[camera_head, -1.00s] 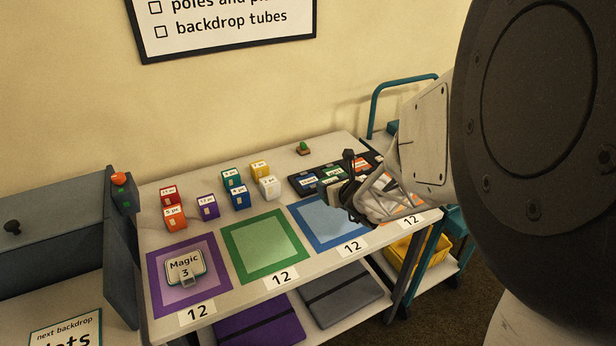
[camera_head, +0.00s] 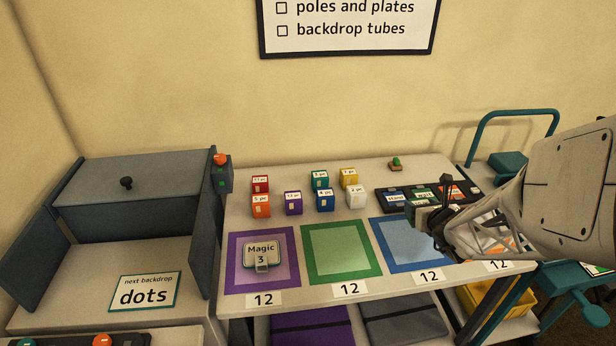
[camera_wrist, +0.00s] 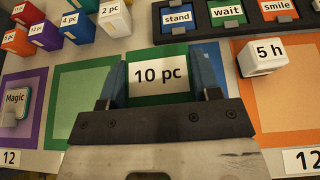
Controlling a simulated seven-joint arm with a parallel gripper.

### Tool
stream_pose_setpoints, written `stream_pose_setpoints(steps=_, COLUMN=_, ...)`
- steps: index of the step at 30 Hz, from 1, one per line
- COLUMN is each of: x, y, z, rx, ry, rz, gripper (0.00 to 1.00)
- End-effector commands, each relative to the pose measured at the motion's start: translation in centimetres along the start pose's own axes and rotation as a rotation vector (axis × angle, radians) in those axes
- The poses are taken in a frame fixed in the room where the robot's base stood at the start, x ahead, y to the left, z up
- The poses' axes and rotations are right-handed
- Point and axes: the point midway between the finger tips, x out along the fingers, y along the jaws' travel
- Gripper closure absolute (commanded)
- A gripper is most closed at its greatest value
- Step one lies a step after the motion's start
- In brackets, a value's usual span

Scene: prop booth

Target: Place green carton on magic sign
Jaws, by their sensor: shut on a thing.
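My gripper (camera_wrist: 161,92) is shut on the green carton (camera_wrist: 160,57), which carries a white label reading "10 pc" in the wrist view. In the head view the green carton (camera_head: 418,212) shows only in part beside the dark jaws, above the table near the blue square's right side. The magic sign (camera_head: 261,254) is a small white plate reading "Magic 3" standing on the purple-bordered square (camera_head: 234,276) at the table's left. It also shows at the left edge of the wrist view (camera_wrist: 15,103). My gripper is well to the right of the sign.
Several small coloured cartons stand behind the squares. A black tray (camera_head: 383,206) with labelled cards is at back right. A white "5 h" block (camera_wrist: 261,58) sits right of the gripper.

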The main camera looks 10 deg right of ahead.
Motion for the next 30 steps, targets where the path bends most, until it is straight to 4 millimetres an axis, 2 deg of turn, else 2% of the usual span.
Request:
stream_pose_setpoints(steps=5, x=0.0, y=0.6, z=0.0, rx=-0.004, ry=0.0, rz=0.01, gripper=0.69)
stream_pose_setpoints(steps=11, x=0.0, y=2.9, z=0.1, rx=-0.019, ry=0.0, rz=0.044, gripper=0.69)
stream_pose_setpoints(steps=20, x=-0.4, y=8.9, z=0.0, rx=-0.057, ry=-0.001, rz=0.137, gripper=0.69)
stream_pose_setpoints(steps=30, x=-1.8, y=16.1, z=-0.6, rx=-0.106, ry=-0.001, rz=0.253, gripper=0.69)
